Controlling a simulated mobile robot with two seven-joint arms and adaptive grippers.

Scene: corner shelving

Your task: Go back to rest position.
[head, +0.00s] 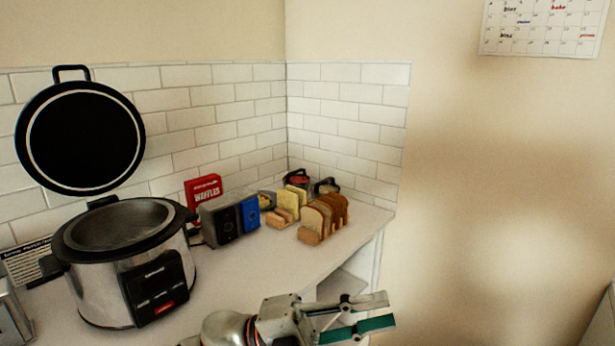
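My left gripper (390,311) is in the lower middle of the head view, in front of the counter's front edge. Its two fingers point right and stand apart, with a gap between them. Nothing shows between them, so it is open and empty. The gripper touches none of the items on the counter. My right gripper is not in view.
A white counter (255,268) holds a steel cooker (103,285) with its round black lid (80,138) raised, a toaster (222,219), a red waffles box (203,188) and bread slices in a rack (318,219). Open space lies right of the counter, before a beige wall (480,190).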

